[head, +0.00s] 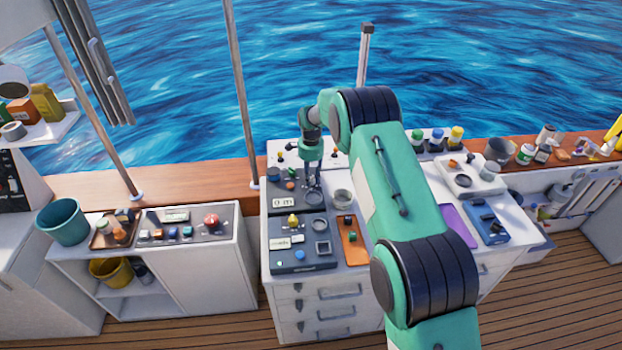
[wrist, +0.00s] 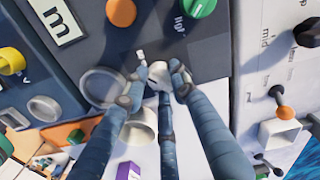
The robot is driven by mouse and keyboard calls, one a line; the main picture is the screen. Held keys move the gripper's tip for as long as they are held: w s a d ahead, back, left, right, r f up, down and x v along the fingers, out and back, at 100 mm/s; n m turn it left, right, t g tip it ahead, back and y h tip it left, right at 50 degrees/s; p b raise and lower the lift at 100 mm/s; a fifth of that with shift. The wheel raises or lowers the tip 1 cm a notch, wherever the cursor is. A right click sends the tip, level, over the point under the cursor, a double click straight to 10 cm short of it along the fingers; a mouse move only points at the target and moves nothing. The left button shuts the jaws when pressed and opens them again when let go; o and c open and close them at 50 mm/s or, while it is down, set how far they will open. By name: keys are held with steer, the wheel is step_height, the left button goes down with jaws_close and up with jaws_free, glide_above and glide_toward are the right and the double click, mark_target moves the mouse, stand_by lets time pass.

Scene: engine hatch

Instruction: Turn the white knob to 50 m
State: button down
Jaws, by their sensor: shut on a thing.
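The white knob (wrist: 158,73) sits on a dark panel (wrist: 108,50) in the wrist view. A small white pointer or tip shows by the left fingertip. In the head view my gripper (head: 314,184) reaches down to the dark panel on the counter, and the knob is hidden there. A white display (head: 283,202) on that panel reads "0 m". In the wrist view only the display's "m" (wrist: 62,20) shows.
An orange knob (wrist: 120,12) and a green knob (wrist: 198,6) are close by on the same panel. A grey ring (wrist: 101,87) lies left of my fingers. In the head view, a lower panel with a yellow knob (head: 293,220) and a cup (head: 342,198) stand near.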

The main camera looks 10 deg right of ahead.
mark_target(311, 177)
steer(key=shift+m, duration=0.6)
steer(key=c, duration=1.4)
jaws_free()
steer(key=shift+r, duration=0.1)
step_height(311, 177, up, 12)
steer(key=shift+f, duration=0.1)
